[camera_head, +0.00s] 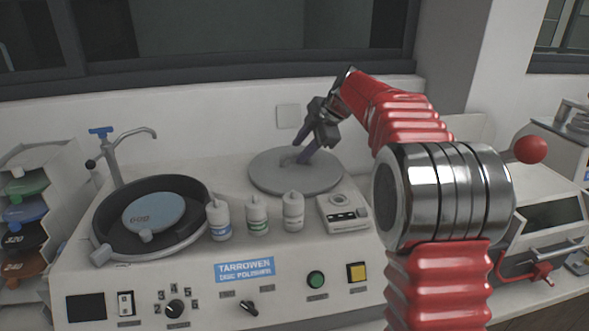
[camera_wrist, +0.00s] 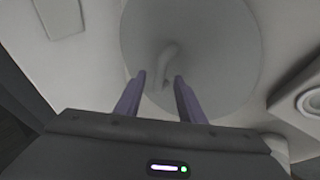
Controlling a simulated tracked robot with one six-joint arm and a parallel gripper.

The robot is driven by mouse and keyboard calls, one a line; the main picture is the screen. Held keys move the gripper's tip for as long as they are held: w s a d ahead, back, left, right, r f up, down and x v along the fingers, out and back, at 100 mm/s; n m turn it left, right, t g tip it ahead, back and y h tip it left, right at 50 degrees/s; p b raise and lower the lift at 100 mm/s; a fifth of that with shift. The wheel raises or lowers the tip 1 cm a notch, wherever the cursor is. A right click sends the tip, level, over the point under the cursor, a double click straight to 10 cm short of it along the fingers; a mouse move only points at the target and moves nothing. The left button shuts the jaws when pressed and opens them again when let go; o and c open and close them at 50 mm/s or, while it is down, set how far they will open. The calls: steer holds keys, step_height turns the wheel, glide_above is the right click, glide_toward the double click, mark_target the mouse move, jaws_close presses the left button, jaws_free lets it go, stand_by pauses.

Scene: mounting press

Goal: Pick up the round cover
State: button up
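The round cover (camera_head: 270,177) is a flat grey disc lying on top of the disc polisher, at the back right of the machine. It also fills the upper middle of the wrist view (camera_wrist: 225,50), where its raised curved handle (camera_wrist: 166,62) shows. My gripper (camera_head: 294,160) is over the cover near its middle. In the wrist view my gripper (camera_wrist: 161,80) has its two purple-grey fingers apart, one on each side of the near end of the handle. I cannot tell whether the fingers touch the handle or the cover.
The polisher bowl (camera_head: 103,235) with a blue disc (camera_head: 155,213) is at left, beside a tap (camera_head: 113,165). Several bottles (camera_head: 257,216) and a small grey device (camera_head: 343,213) stand in front of the cover. The wall is close behind. A shelf of discs (camera_head: 28,212) is far left.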

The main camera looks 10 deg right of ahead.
steer(key=shift+x, duration=1.2)
steer(key=shift+c, duration=0.6)
steer(key=shift+d, duration=0.1)
jaws_close()
